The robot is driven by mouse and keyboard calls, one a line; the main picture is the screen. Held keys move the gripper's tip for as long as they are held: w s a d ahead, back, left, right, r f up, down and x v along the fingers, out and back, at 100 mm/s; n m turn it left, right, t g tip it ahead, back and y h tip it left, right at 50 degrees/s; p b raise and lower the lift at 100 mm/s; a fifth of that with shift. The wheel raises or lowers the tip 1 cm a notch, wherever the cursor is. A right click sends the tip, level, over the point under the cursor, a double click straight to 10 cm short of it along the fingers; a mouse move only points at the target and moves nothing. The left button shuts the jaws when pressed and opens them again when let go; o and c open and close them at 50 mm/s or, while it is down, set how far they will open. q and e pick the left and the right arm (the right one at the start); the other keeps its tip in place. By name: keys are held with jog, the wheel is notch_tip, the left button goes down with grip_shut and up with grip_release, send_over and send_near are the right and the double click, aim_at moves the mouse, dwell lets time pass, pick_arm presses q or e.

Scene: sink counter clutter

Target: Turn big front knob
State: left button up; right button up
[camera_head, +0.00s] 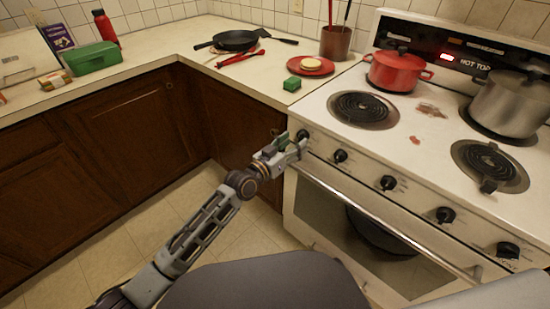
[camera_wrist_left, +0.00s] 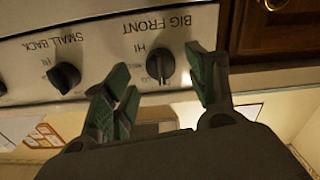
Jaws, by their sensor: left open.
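The big front knob is a black round knob (camera_wrist_left: 160,62) on the white stove panel, below upside-down "BIG FRONT" lettering in the left wrist view. In the head view it is the leftmost knob (camera_head: 302,134), partly beside my gripper's tips. My left gripper (camera_head: 288,150) is at the stove's front left corner. In the left wrist view its green-padded fingers (camera_wrist_left: 160,76) are open, one on each side of the knob in the picture. I cannot tell whether they touch it. My right gripper is not in view.
The "SMALL BACK" knob (camera_wrist_left: 65,77) is the neighbouring knob. The oven handle (camera_head: 385,225) runs below the knobs. Dark wooden cabinets (camera_head: 235,115) stand left of the stove. A red pot (camera_head: 397,72) and a steel pot (camera_head: 508,105) stand on top.

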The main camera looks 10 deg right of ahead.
pick_arm(q)
jog(key=v, duration=0.9)
dwell(0.8)
